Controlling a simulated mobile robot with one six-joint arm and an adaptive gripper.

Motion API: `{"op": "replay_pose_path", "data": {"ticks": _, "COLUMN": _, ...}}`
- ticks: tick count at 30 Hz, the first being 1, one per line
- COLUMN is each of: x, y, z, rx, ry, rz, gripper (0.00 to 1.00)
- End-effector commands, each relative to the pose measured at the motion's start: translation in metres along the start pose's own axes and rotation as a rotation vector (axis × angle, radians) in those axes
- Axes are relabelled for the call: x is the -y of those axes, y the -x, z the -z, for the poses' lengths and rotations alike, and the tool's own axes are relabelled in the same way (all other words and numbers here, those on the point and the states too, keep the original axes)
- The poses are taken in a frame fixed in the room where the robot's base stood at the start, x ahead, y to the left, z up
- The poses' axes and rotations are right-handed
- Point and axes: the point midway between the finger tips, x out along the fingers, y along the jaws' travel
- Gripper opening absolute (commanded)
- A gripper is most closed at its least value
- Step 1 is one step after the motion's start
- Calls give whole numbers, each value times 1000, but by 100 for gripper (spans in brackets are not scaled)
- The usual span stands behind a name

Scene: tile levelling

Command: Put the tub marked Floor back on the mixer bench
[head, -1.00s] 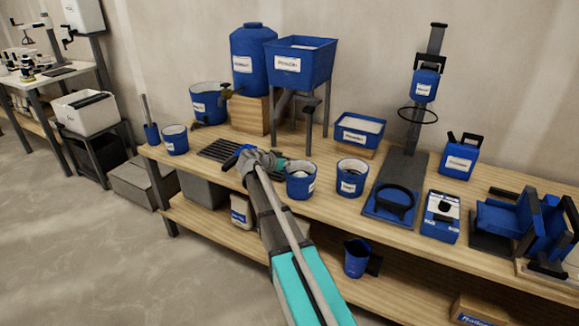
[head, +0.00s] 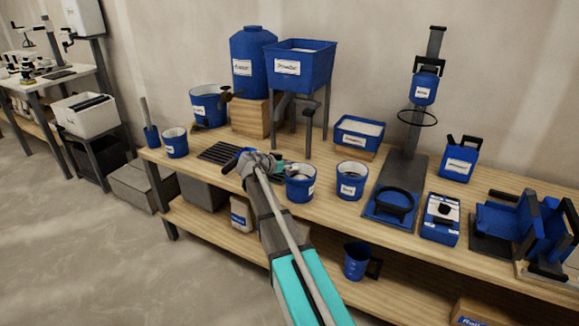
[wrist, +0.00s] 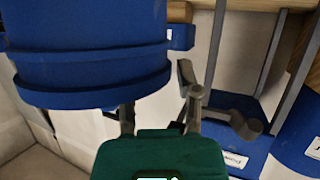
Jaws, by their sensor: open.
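Several small blue tubs with white labels stand on the wooden bench (head: 330,210) in the head view. One tub (head: 300,184) is right beside my gripper (head: 284,163). A second tub (head: 352,182) stands to its right, and a third (head: 175,143) at the bench's left end. The labels are too small to read, so I cannot tell which is Floor. In the wrist view my gripper (wrist: 158,98) is open, with a large blue round container (wrist: 85,60) close by at the upper left, partly in front of a finger. I cannot tell whether they touch.
A blue tank (head: 248,65), a square hopper on legs (head: 300,68) and a shallow blue bin (head: 358,133) stand behind. A stand with a dark column (head: 412,140) is to the right. A blue jug (head: 356,262) is on the lower shelf.

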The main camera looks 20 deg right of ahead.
Motion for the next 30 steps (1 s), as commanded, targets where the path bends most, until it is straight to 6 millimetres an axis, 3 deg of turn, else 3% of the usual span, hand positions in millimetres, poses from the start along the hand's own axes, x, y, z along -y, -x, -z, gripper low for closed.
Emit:
{"op": "replay_pose_path", "data": {"ticks": 8, "x": 0, "y": 23, "z": 2, "rx": -1, "ry": 1, "rz": 2, "gripper": 43}}
{"op": "replay_pose_path", "data": {"ticks": 24, "x": 0, "y": 105, "z": 2, "rx": 0, "ry": 1, "rz": 3, "gripper": 43}}
{"op": "replay_pose_path", "data": {"ticks": 30, "x": 0, "y": 118, "z": 1, "rx": 0, "ry": 0, "rz": 1, "gripper": 43}}
